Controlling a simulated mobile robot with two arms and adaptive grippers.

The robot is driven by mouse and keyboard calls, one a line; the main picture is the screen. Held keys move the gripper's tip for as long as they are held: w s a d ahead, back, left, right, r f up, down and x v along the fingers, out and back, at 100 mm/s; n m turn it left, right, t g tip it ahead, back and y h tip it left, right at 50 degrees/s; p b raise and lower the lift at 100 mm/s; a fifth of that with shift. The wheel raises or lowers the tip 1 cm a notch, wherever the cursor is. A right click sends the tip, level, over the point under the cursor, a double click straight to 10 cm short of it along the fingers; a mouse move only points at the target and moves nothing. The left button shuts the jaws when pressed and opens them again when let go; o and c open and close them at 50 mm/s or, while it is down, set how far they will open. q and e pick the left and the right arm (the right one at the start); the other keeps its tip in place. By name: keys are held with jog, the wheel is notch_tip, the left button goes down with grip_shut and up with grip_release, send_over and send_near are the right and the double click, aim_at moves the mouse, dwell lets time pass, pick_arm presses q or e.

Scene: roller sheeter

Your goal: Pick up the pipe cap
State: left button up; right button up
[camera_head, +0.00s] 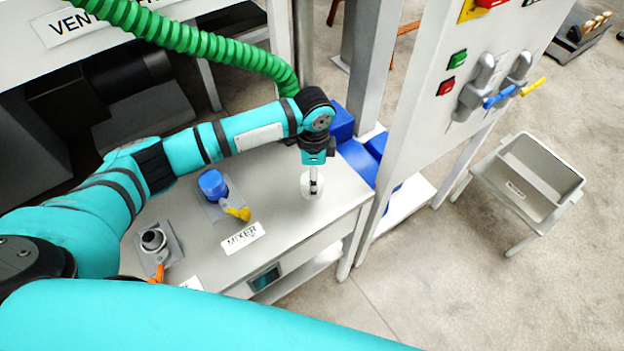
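My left gripper (313,186) points down over the right end of the grey table. Its narrow fingers are at a small pale round object (305,192), which may be the pipe cap. The fingers partly cover this object, and I cannot tell whether they grip it. A blue cap (212,184) sits on a fitting with a yellow handle (238,212), left of my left gripper. An open grey pipe end (153,240) with an orange handle (157,273) stands farther left. My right gripper is not in view.
The grey table (285,225) carries a "MIXER" label (243,237). A green hose (205,42) hangs behind my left arm. A panel with buttons and handles (455,85) stands to the right. A grey bin (530,175) stands beyond it on open floor.

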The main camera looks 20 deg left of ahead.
pick_arm(q)
notch_tip(320, 180, down, 2)
jog(key=shift+f, duration=0.1)
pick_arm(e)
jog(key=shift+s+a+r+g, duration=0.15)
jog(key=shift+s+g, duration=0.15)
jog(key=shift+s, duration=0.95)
pick_arm(q)
jog(key=c, duration=1.2)
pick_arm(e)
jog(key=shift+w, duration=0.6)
pick_arm(q)
jog(key=shift+c, duration=0.2)
jog(key=shift+r, duration=0.65)
notch_tip(320, 180, up, 2)
jog(key=shift+s+r+b, duration=0.1)
jog(key=shift+r+b, duration=0.1)
jog(key=shift+b, duration=0.4)
jog(key=s+r+b, duration=0.1)
jog(key=s, duration=1.5)
jog(key=shift+a+r+b, duration=0.15)
jog(key=shift+r+b, duration=0.05)
jog(key=shift+b, duration=0.15)
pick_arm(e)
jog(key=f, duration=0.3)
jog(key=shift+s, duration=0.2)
pick_arm(q)
jog(key=shift+w, duration=0.1)
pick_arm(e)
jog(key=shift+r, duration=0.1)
